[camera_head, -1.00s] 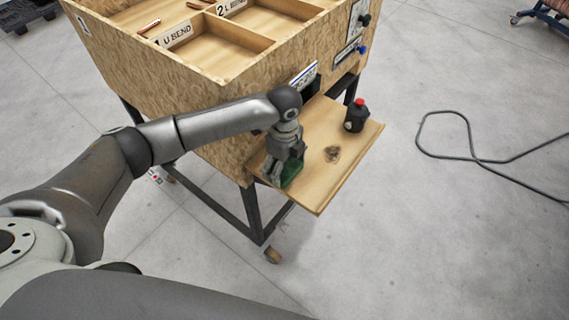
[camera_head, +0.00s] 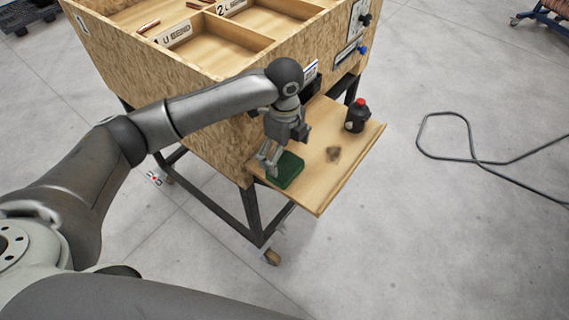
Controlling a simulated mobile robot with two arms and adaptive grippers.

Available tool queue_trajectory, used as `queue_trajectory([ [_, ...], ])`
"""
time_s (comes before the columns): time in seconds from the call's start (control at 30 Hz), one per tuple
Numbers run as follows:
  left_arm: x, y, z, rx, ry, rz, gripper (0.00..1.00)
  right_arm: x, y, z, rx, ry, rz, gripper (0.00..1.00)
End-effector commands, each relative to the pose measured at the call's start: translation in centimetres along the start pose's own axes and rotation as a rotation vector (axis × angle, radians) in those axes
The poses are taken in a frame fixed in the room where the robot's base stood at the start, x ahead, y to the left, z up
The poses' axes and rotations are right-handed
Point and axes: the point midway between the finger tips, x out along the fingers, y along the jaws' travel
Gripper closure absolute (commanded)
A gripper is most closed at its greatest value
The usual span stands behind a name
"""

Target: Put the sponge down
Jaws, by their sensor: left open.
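The green sponge (camera_head: 288,171) lies flat on the wooden side shelf (camera_head: 322,188), close to the shelf's left edge. My left gripper (camera_head: 272,168) points down at the sponge's left side, with its fingers apart. The fingertips are right by the sponge; I cannot tell whether one still touches it. Most of the sponge's top is uncovered. My right gripper is not in view.
The wooden bin cart (camera_head: 215,110) rises behind the shelf. A black cable (camera_head: 450,158) lies on the floor at right.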

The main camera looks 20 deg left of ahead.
Motion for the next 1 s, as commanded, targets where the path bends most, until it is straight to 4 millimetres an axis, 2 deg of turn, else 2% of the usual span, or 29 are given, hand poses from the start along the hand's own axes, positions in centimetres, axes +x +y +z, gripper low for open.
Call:
queue_trajectory([
  [0.2,-4.1,-0.1,0.0,0.0,0.0,-0.003,0.0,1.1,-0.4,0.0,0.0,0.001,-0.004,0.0],
  [0.4,-6.0,0.0,0.0,-0.001,-0.001,0.0,0.0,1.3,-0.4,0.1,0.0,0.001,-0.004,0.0],
  [1.0,-6.1,0.1,-0.2,-0.002,0.003,0.001,0.0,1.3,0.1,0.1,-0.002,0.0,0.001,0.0],
])
